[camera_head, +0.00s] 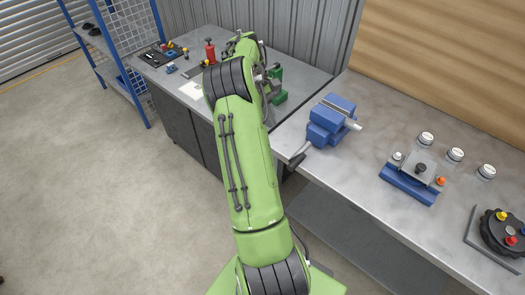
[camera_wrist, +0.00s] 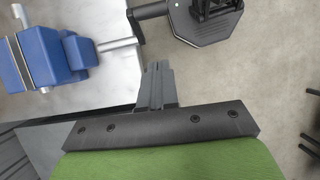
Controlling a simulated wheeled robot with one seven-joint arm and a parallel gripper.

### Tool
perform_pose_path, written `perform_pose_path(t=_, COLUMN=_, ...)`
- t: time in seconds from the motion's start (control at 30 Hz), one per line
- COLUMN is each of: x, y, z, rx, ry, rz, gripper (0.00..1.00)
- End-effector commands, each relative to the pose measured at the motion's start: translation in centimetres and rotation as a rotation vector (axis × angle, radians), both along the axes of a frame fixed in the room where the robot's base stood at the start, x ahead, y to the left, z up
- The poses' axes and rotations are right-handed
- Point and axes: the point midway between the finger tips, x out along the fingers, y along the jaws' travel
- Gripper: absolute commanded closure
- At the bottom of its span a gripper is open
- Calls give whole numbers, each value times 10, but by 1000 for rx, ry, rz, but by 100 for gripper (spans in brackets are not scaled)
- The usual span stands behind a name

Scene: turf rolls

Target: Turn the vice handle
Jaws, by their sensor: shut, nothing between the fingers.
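The blue vice (camera_head: 330,120) stands at the front edge of the grey workbench in the head view. It fills the upper left of the wrist view (camera_wrist: 42,55), where its metal screw (camera_wrist: 112,44) sticks out to the right. A dark handle (camera_head: 297,160) juts past the bench edge in the head view. My gripper (camera_wrist: 157,70) is shut and empty in the wrist view, apart from the handle. In the head view my arm hides its fingers.
The workbench (camera_head: 375,115) also holds a blue-based fixture (camera_head: 412,180), several white-topped jars (camera_head: 456,154) and a black round device (camera_head: 502,232) at the right. A second bench (camera_head: 185,100) with tools stands behind my arm. The floor at the left is clear.

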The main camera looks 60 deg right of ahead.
Motion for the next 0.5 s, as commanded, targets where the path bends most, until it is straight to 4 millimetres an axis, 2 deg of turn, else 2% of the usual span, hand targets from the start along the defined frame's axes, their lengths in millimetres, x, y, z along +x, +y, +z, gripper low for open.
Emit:
perform_pose_path(t=0.07, x=-1, y=-3, z=4, rx=-14, ry=3, rz=2, gripper=100)
perform_pose_path(t=0.17, x=-4, y=-3, z=0, rx=-15, ry=4, rz=3, gripper=100)
perform_pose_path(t=0.27, x=-11, y=-1, z=-15, rx=-13, ry=6, rz=2, gripper=100)
perform_pose_path(t=0.5, x=-33, y=3, z=-63, rx=-11, ry=6, rz=2, gripper=100)
